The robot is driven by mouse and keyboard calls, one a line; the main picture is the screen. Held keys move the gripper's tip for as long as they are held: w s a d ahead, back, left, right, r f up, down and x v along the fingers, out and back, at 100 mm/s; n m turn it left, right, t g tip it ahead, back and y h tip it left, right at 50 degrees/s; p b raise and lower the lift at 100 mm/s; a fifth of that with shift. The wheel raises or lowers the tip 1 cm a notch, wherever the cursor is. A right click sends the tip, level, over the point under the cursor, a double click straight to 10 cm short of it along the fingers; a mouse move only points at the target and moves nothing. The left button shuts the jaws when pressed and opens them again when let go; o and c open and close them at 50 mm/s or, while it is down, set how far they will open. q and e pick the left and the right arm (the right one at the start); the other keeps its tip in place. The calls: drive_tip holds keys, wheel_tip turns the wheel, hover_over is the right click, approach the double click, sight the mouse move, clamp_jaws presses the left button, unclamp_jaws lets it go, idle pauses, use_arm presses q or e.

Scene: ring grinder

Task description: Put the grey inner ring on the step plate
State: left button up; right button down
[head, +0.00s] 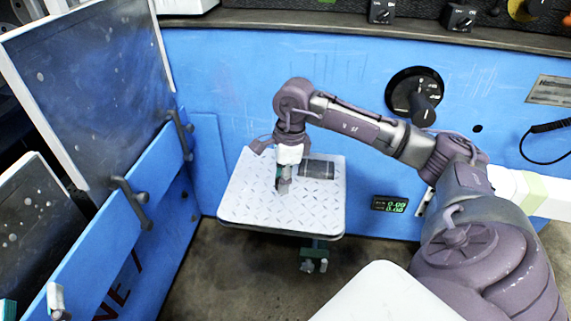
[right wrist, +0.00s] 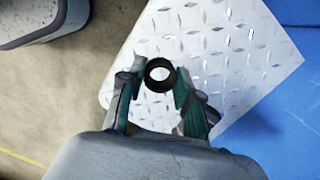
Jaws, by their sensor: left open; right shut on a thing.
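The dark grey inner ring (right wrist: 160,62) sits between my right gripper's fingertips in the right wrist view, and the plate shows through its hole. My right gripper (right wrist: 160,84) is shut on it. In the head view my right gripper (head: 284,186) points down over the middle of the step plate (head: 248,205), a pale diamond-tread plate. The ring is hard to make out there. I cannot tell whether it touches the plate. My left gripper (head: 32,300) is open and empty at the lower left edge, partly cut off.
A dark flat-looking piece (head: 319,168) lies at the plate's back right, beside my right gripper. A blue machine wall (head: 240,80) with a black knob (head: 415,93) stands behind. A blue door with a window (head: 95,90) stands open at left. Bare plate shows in front.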

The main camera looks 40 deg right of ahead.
drive_tip(key=d+r+m+p, duration=0.2)
drive_tip(key=d+r+m, duration=0.1)
drive_tip(key=d+m, duration=0.35)
use_arm(q)
wheel_tip(320, 180, down, 6)
drive_tip(key=a+g+y, duration=0.1)
drive_tip(key=g, duration=0.3)
use_arm(e)
drive_tip(key=m+b, duration=0.2)
approach(260, 199)
drive_tip(key=shift+s+d+f+t+h, duration=0.15)
drive_tip(key=shift+s+d+t+h, duration=0.25)
drive_tip(key=shift+s+d, duration=0.75)
drive_tip(key=w+a+f, duration=0.1)
drive_tip(key=w+a+f+b, duration=0.1)
drive_tip(key=a, duration=0.1)
drive_tip(key=shift+w+a+f, duration=0.15)
drive_tip(key=shift+a+f, duration=0.05)
wheel_tip(260, 199, down, 4)
drive_tip(key=shift+r+b, duration=0.1)
drive_tip(key=shift+b, duration=0.65)
use_arm(q)
drive_tip(key=s+d+r+t+h, duration=0.1)
drive_tip(key=s+r+t+h, duration=0.2)
drive_tip(key=r+t, duration=0.7)
wheel_tip(260, 199, up, 5)
drive_tip(key=shift+s, duration=0.75)
drive_tip(key=shift+s, duration=0.1)
